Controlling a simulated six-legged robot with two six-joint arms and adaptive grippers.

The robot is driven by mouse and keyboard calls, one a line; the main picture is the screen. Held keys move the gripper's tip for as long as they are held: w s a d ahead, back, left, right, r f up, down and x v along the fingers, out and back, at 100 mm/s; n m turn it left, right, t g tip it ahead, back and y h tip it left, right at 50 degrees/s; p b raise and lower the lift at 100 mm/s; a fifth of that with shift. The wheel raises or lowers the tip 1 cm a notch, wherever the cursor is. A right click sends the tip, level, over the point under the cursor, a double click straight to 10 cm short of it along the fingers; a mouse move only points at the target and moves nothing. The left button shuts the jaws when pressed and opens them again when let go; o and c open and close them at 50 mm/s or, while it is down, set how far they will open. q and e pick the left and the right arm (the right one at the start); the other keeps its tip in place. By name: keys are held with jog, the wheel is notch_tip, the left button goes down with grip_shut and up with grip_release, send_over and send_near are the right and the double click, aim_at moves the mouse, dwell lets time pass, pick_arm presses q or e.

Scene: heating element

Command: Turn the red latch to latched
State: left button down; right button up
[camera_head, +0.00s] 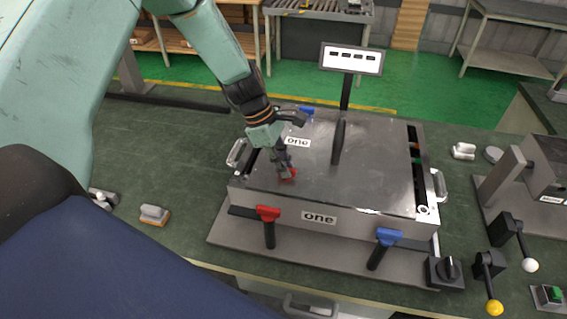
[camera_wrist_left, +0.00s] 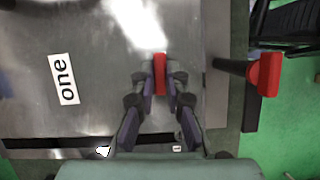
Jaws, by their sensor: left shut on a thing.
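My left gripper (camera_head: 284,166) reaches down to the top plate of the metal box (camera_head: 365,180). Its fingers are shut on a small red bar (camera_head: 288,175) at the plate. In the left wrist view the red bar (camera_wrist_left: 160,74) stands between my left fingers (camera_wrist_left: 160,85). A red T-shaped handle (camera_head: 267,213) on a black stem is at the box's front left, apart from my gripper. It also shows in the left wrist view (camera_wrist_left: 265,75). I cannot tell from the frames which red part is the latch. My right gripper is not in view.
A blue handle (camera_head: 389,236) is at the box's front right and another blue handle (camera_head: 306,110) at the back. A black post carries a sign (camera_head: 352,58). Levers with a white knob (camera_head: 530,265) and a yellow knob (camera_head: 494,307) stand at right. The bench's left is mostly clear.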

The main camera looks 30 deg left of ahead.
pick_arm(q)
jog(key=shift+w+d+m+g, duration=0.1)
jog(key=shift+w+m+g, duration=0.2)
jog(key=shift+m, duration=0.4)
jog(key=m+g, duration=0.1)
jog(key=m, duration=0.2)
jog(key=shift+s+m, duration=0.15)
jog(key=shift+m, duration=0.15)
jog(key=m, duration=0.1)
jog(key=m+g, duration=0.1)
jog(key=m+y, duration=0.1)
jog(key=shift+w+m+g, duration=0.25)
jog(key=shift+m+g, duration=0.05)
jog(key=m+g+y+b, duration=0.1)
jog(key=m, duration=0.3)
jog(key=shift+m, duration=0.3)
jog(key=shift+d+r+m+g+y, duration=0.1)
jog(key=shift+m+g+y, duration=0.2)
jog(key=shift+m, duration=0.6)
jog(key=shift+d+m+g+y, duration=0.1)
jog(key=shift+m+y, duration=0.3)
jog(key=shift+m, duration=0.5)
jog(key=c, duration=1.4)
grip_release()
jog(key=shift+o, duration=0.2)
